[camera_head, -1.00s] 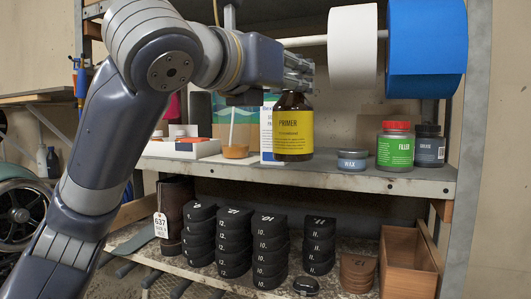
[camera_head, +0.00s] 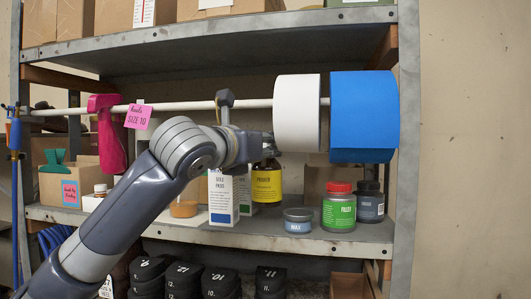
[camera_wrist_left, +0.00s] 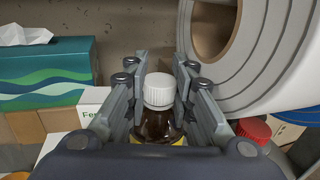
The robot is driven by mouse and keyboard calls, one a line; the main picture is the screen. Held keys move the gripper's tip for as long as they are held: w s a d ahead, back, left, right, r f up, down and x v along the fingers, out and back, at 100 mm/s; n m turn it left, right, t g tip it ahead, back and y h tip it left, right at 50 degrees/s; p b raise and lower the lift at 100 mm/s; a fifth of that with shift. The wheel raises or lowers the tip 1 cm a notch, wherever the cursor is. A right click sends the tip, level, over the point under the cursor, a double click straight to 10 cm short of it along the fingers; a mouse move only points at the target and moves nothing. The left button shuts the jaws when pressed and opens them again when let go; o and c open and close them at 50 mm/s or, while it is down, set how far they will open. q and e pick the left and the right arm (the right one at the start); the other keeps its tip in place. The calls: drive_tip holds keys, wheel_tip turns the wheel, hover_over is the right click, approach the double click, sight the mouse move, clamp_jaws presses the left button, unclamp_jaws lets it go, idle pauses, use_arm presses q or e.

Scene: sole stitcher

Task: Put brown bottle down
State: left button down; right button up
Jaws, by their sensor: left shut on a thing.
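The brown bottle (camera_head: 267,183) has a yellow PRIMER label and stands upright in my left gripper (camera_head: 266,143), over the back part of the middle shelf (camera_head: 290,241). Its base is near the shelf surface; I cannot tell whether it touches. In the left wrist view, my left gripper (camera_wrist_left: 161,62) has its fingers on both sides of the bottle (camera_wrist_left: 157,125), below its white cap (camera_wrist_left: 159,90). White boxes (camera_head: 222,196) stand just left of the bottle in the head view. My right gripper is not in view.
A wax tin (camera_head: 298,221), a green filler jar (camera_head: 339,212) and a dark jar (camera_head: 370,207) stand to the bottle's right. White (camera_head: 297,113) and blue (camera_head: 364,115) rolls hang on a rod above. A tissue box (camera_wrist_left: 45,72) is at the left in the wrist view.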

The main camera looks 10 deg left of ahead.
sight(266, 161)
use_arm(q)
wheel_tip(266, 161, down, 3)
drive_tip(key=shift+r+p, duration=0.15)
drive_tip(key=shift+p, duration=0.5)
drive_tip(key=shift+f, duration=0.35)
drive_tip(key=c, duration=1.3)
unclamp_jaws()
drive_tip(key=shift+d, duration=0.1)
drive_tip(key=shift+c, duration=0.2)
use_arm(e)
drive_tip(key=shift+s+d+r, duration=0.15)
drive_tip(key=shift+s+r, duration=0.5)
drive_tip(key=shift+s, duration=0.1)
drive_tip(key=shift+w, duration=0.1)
use_arm(q)
drive_tip(key=shift+s, duration=0.2)
drive_tip(key=b+v, duration=0.6)
drive_tip(key=v, duration=0.5)
drive_tip(key=shift+s, duration=0.4)
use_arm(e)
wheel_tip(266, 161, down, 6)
